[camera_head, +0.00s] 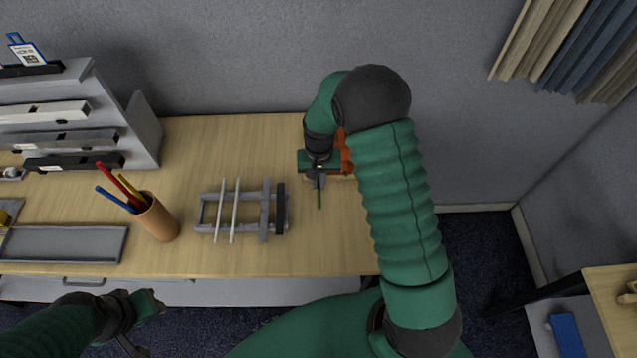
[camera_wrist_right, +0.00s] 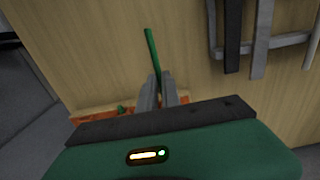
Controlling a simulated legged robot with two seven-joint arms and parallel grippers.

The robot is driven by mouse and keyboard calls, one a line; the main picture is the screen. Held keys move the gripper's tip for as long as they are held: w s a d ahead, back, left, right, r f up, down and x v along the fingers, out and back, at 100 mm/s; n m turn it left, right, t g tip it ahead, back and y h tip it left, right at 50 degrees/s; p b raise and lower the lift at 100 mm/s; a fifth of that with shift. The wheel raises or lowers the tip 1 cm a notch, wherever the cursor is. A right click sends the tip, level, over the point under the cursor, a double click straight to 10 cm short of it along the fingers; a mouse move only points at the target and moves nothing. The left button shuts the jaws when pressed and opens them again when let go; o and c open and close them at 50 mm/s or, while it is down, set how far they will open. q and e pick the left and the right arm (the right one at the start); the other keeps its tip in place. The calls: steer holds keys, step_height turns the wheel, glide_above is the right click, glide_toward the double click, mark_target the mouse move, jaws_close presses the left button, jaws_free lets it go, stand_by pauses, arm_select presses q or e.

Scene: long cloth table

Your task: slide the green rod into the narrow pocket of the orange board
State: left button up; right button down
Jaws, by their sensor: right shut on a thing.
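The green rod (camera_head: 319,197) is held by my right gripper (camera_head: 318,180) above the right part of the table. In the right wrist view the rod (camera_wrist_right: 153,55) sticks out from between the two grey fingers of my right gripper (camera_wrist_right: 158,88). The orange board (camera_head: 346,150) is mostly hidden behind my right arm. In the right wrist view a strip of the board (camera_wrist_right: 95,113) shows beside and behind the gripper body; its narrow pocket cannot be made out. My left gripper (camera_head: 150,303) is in front of the table at the lower left, and its jaws are unclear.
A grey rack (camera_head: 205,210) with light bars and a dark bar stands left of the right gripper. A brown cup (camera_head: 158,218) with colored pens, a grey tray (camera_head: 65,243) and a stepped shelf (camera_head: 145,130) are farther left. The table (camera_head: 215,150) behind the rack is clear.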

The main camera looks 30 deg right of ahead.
steer(key=shift+w+d, duration=0.5)
steer(key=shift+w, duration=0.3)
steer(key=shift+w+d, duration=0.45)
steer(key=shift+w, duration=0.3)
steer(key=c, duration=1.5)
jaws_free()
steer(key=shift+w, duration=0.1)
steer(key=shift+d+r, duration=0.1)
steer(key=shift+r, duration=0.4)
step_height(320, 180, up, 16)
steer(key=shift+f+b, duration=0.15)
steer(key=shift+b, duration=0.7)
